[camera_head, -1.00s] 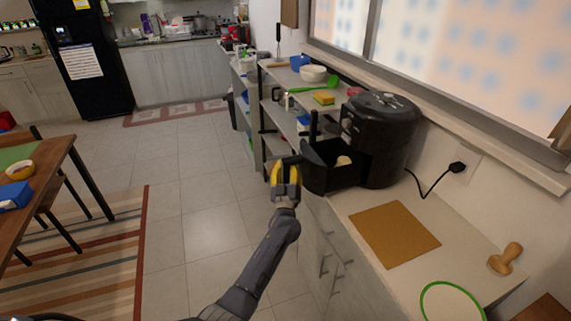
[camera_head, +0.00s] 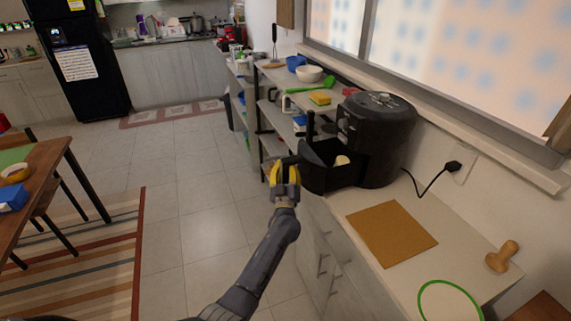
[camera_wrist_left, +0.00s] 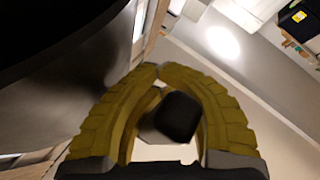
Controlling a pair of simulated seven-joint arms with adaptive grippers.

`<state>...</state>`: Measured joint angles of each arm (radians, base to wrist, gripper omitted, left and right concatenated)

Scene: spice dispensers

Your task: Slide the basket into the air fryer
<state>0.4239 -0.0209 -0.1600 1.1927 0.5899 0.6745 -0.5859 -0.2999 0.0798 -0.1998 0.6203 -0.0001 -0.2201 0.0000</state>
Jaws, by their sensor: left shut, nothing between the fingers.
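The black air fryer (camera_head: 383,125) stands on the counter under the window. Its black basket (camera_head: 318,179) is pulled out at the front left, open on top, with a pale yellowish item (camera_head: 342,161) inside. My left gripper (camera_head: 284,171), with yellow fingers, is at the basket's outer front side, by its handle. In the left wrist view the fingertips (camera_wrist_left: 152,72) meet, and a dark rounded part (camera_wrist_left: 179,118) shows in the gap below them. I cannot tell whether the fingers touch the basket. My right gripper is in neither view.
A tan board (camera_head: 391,234), a wooden press (camera_head: 502,257) and a green-rimmed plate (camera_head: 449,303) lie on the counter. A black cord (camera_head: 429,190) runs to the wall. A shelf (camera_head: 270,112) with bowls and a sponge (camera_head: 319,98) stands behind the basket.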

